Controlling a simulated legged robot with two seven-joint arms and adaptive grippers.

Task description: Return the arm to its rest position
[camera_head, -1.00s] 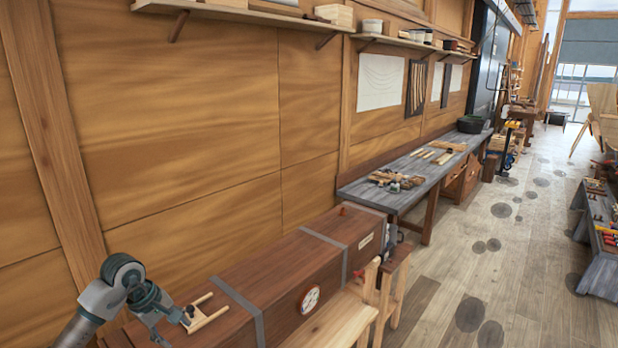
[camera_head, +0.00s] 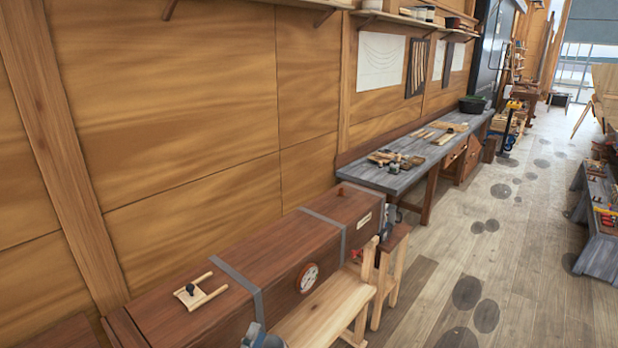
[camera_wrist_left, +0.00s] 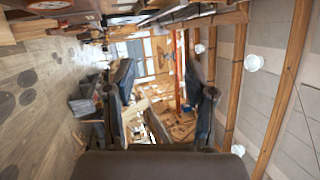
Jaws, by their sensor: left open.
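My left gripper (camera_wrist_left: 165,84) shows in the left wrist view with its two dark fingers spread apart. Nothing is between them, only the far room behind. In the head view only a small grey-blue part of my left arm shows at the bottom edge, in front of the chest; the rest is out of frame. The wooden chest (camera_head: 240,262) runs along the wall. A small wooden frame with a dark knob (camera_head: 199,292) lies on its lid, apart from my arm. My right gripper is not in view.
A wooden bench (camera_head: 330,310) stands close in front of the chest. A grey workbench (camera_head: 400,180) with tools is farther back along the wall. Plank floor (camera_head: 430,270) is free to the right, before a low grey bench (camera_head: 600,250).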

